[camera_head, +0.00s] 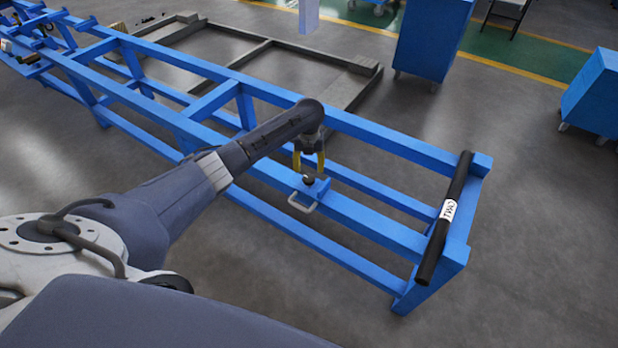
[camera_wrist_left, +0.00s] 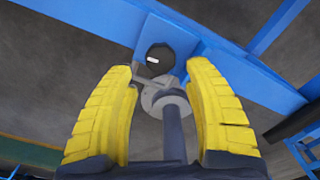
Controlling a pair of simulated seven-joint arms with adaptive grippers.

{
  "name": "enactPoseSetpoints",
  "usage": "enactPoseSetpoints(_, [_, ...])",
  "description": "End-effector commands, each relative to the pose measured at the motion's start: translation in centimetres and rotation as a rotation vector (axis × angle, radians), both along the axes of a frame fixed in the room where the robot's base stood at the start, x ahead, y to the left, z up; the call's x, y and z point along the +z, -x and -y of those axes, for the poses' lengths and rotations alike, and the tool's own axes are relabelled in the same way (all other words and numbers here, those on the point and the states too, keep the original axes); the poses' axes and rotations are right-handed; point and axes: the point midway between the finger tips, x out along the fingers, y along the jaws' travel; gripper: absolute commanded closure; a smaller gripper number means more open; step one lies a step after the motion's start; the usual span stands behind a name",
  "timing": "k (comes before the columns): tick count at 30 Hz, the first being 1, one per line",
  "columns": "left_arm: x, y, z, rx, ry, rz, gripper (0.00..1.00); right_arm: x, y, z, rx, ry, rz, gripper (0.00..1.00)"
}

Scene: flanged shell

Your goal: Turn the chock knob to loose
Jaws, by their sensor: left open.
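The chock knob (camera_head: 309,179) is a small dark knob on a blue bracket of the blue frame. In the left wrist view the knob (camera_wrist_left: 159,58) is black with a white mark, beyond the fingertips. My left gripper (camera_head: 309,165) has yellow fingers and points down at the knob. In the left wrist view my left gripper (camera_wrist_left: 166,75) is open, with the fingers spread apart and the knob not clamped between them. A light grey handle loop (camera_head: 303,202) sits beside the knob on the bracket. My right gripper is not in view.
The long blue frame (camera_head: 385,148) runs across the view. A black bar with a white label (camera_head: 447,210) lies across its near right end. Blue cabinets (camera_head: 433,38) stand at the back. The grey floor (camera_head: 540,230) on the right is clear.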

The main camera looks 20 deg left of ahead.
Motion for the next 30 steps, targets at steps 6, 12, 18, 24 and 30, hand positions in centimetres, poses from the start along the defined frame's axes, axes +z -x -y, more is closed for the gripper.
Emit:
enactPoseSetpoints(6, [-3.5, 0.0, 0.0, 0.002, 0.0, -0.002, 0.48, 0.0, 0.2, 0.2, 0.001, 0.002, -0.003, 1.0])
enactPoseSetpoints(12, [-5.6, 0.0, 0.0, 0.002, 0.0, -0.001, 0.48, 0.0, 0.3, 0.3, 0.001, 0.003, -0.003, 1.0])
enactPoseSetpoints(18, [-6.6, 0.0, 0.0, 0.0, 0.0, 0.0, 0.48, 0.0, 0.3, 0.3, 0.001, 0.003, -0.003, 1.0])
enactPoseSetpoints(24, [-6.7, 0.0, 0.0, -0.001, 0.0, 0.001, 0.48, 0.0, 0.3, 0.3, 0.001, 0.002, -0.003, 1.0])
enactPoseSetpoints(30, [-6.7, 0.0, 0.0, 0.0, 0.0, 0.001, 0.51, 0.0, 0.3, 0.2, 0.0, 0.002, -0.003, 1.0])
